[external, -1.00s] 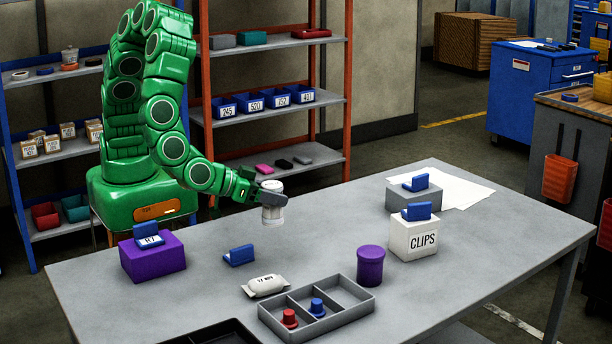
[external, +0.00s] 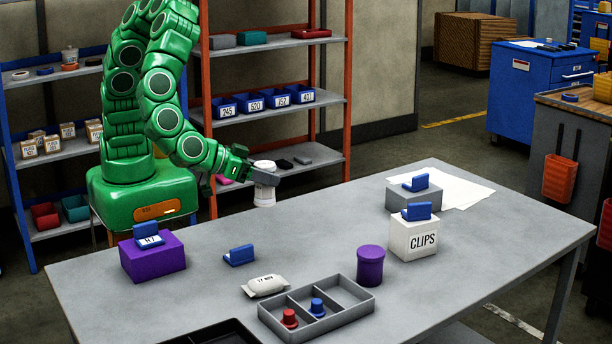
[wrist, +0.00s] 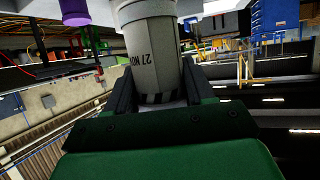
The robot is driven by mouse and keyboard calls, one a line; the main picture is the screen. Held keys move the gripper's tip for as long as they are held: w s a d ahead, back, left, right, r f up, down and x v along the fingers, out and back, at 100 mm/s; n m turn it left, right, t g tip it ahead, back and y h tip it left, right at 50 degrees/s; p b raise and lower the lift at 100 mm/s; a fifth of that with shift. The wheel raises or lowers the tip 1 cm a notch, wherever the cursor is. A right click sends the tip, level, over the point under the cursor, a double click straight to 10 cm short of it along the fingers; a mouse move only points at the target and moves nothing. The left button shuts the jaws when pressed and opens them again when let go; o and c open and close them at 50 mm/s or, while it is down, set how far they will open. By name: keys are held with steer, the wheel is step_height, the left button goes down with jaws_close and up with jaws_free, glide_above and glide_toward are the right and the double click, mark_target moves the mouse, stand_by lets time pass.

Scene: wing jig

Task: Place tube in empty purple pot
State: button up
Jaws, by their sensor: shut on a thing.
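My gripper (external: 268,180) is shut on a white and grey cylinder (external: 264,193) with a wider top. It holds the cylinder nearly upright above the table's far edge. In the wrist view the cylinder (wrist: 155,60) stands between the fingers and bears the print "27 NOV". A white wrapped piece (external: 265,286), also marked "27 NOV", lies on the table.
A grey divided tray (external: 346,312) holds a red and a blue piece. A purple block (external: 153,263), a white CLIPS box (external: 414,243) and a grey block (external: 408,200) each carry a blue piece. Another blue piece (external: 239,256) lies mid-table. The table's middle is mostly clear.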

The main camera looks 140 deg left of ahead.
steer(key=w+a+r+m+t, duration=0.1)
steer(key=w+a+r, duration=0.65)
steer(key=w, duration=0.35)
glide_above(371, 251)
steer(key=shift+f, duration=6.75)
steer(key=shift+f+t, duration=0.1)
steer(key=shift+t, duration=0.2)
steer(key=o, duration=1.1)
steer(key=v, duration=1.2)
steer(key=shift+r, duration=0.2)
